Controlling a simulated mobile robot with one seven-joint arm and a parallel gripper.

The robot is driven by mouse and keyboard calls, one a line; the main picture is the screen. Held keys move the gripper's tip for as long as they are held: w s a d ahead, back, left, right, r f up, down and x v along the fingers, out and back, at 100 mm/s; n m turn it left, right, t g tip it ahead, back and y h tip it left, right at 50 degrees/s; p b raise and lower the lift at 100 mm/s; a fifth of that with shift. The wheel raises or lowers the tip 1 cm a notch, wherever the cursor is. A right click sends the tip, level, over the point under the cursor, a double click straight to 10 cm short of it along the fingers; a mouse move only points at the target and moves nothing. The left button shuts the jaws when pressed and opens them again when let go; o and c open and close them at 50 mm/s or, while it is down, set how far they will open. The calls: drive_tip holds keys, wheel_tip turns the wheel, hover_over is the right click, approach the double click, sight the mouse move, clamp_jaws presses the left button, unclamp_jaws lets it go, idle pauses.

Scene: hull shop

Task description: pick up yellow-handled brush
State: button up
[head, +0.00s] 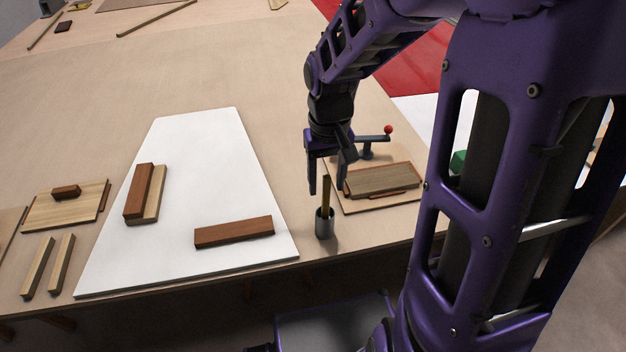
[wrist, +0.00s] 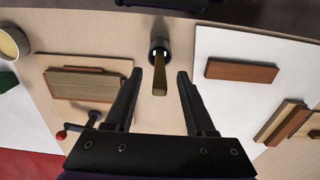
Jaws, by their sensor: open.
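The yellow-handled brush (head: 326,194) stands upright in a small grey metal cup (head: 325,226) near the table's front edge, handle up. Its bristle end is hidden in the cup. My gripper (head: 327,188) is open, pointing down over the cup. In the wrist view the brush handle (wrist: 159,78) shows between the two open fingers (wrist: 160,78), apart from both. The cup (wrist: 158,48) lies beyond the fingertips there. I cannot tell exactly how far down the handle the fingers reach.
A white panel (head: 190,160) with brown wood blocks (head: 234,232) lies left of the cup. A board with a wood block (head: 384,180) and a red-knobbed lever clamp (head: 368,146) stand close on the right. Bare table lies behind the cup.

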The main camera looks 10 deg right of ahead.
sight(325, 218)
wheel_tip(325, 218, down, 6)
drive_tip(key=shift+w+f+b, duration=0.15)
drive_tip(key=shift+f+b, duration=0.1)
drive_tip(key=shift+b, duration=0.55)
clamp_jaws()
